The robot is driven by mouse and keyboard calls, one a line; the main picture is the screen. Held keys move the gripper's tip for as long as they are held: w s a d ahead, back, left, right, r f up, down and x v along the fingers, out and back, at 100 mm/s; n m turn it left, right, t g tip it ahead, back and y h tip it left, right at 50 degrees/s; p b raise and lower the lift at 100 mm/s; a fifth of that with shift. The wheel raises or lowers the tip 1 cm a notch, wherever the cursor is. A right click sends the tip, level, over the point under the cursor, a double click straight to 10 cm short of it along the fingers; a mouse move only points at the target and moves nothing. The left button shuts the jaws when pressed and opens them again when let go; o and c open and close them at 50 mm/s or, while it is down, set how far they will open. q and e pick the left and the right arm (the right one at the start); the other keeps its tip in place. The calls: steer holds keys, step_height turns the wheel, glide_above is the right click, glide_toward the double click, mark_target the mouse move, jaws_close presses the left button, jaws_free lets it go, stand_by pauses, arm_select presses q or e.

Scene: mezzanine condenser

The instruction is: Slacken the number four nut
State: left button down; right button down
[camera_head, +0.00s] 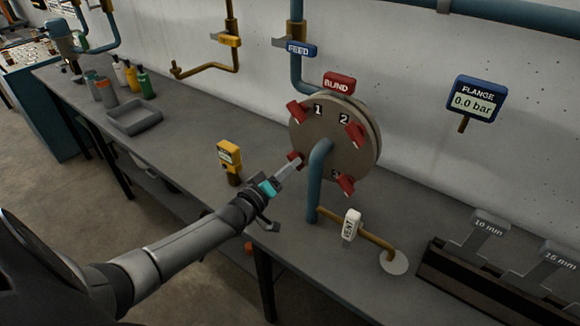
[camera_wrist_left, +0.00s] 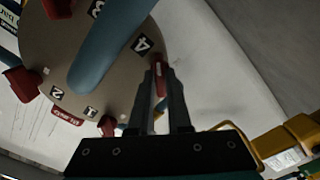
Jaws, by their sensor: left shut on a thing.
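A round grey flange (camera_head: 345,125) stands upright at the back of the bench, with red winged nuts around its face by number labels. The number four nut (camera_head: 296,158) is at its lower left, partly hidden by my left gripper (camera_head: 292,166). In the left wrist view the label 4 shows beside this red nut (camera_wrist_left: 160,80), which sits between the two dark fingers of the left gripper (camera_wrist_left: 160,73). The fingers are shut on it. The right gripper is not in view.
A blue pipe (camera_head: 315,185) rises in front of the flange. A white VENT tag (camera_head: 351,224) and a yellow device (camera_head: 229,157) flank the arm. A FLANGE gauge (camera_head: 476,100) reads 0.0 bar. Wrenches (camera_head: 489,227) stand in a rack at right. The bench at left has free room.

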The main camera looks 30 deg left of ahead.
arm_select(q)
steer(key=shift+n, duration=0.4)
steer(key=c, duration=0.9)
jaws_free()
steer(key=shift+o, duration=0.2)
steer(key=s+a+p, duration=0.1)
steer(key=s+p, duration=0.1)
steer(key=s, duration=1.3)
steer(key=shift+s+a, duration=0.1)
